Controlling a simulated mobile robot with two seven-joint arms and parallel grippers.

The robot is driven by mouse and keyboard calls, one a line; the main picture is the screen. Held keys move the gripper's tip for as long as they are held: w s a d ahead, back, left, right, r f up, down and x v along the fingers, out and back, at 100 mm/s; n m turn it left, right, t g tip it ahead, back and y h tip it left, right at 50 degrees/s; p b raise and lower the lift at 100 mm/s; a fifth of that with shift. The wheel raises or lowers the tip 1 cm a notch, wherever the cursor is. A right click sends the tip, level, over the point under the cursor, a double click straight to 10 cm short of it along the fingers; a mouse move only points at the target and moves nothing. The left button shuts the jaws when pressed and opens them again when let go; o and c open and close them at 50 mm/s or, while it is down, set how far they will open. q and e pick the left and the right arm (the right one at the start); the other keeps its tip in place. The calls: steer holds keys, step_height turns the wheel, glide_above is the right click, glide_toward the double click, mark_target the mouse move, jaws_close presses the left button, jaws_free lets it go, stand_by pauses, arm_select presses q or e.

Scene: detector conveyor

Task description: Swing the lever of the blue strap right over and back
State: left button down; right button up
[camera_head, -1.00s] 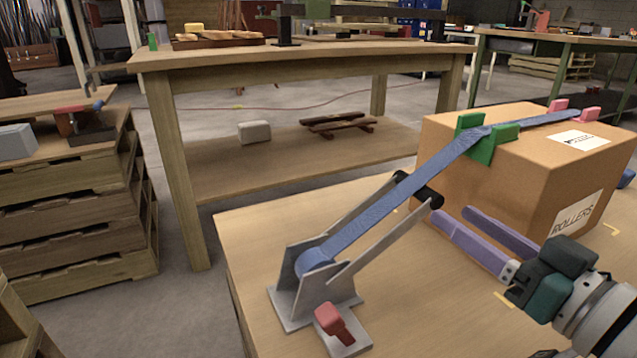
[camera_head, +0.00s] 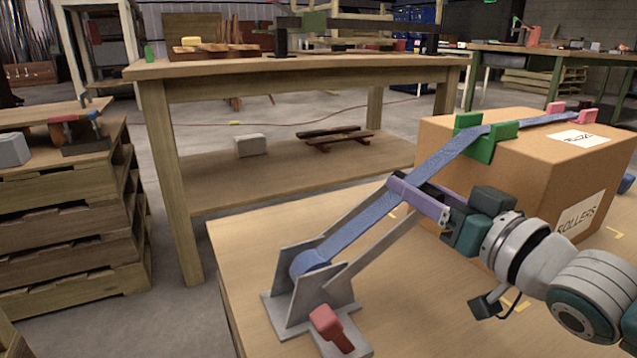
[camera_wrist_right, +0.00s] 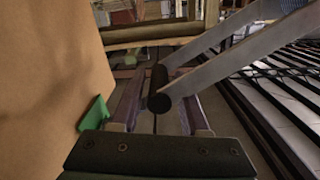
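The blue strap (camera_head: 370,218) runs from a grey ratchet (camera_head: 308,295) on the table up over a cardboard box (camera_head: 560,165). The ratchet's lever has two grey arms (camera_head: 372,243) slanting up right toward the box. A black crossbar handle (camera_wrist_right: 158,88) joins their ends. My right gripper (camera_head: 395,186) is at this handle and hides most of it in the head view. In the right wrist view its purple fingers (camera_wrist_right: 158,105) stand apart on either side of the handle, with gaps visible. My left gripper is not in view.
Green (camera_head: 485,138) and pink (camera_head: 571,112) corner guards sit under the strap on the box. A red-handled piece (camera_head: 327,322) lies at the ratchet's foot. The box stands close beside my right gripper. A wooden bench (camera_head: 300,70) stands behind.

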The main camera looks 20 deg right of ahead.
steer(key=shift+f, duration=0.1)
steer(key=c, duration=0.6)
jaws_close()
steer(key=shift+s+f, duration=0.1)
steer(key=shift+f, duration=0.1)
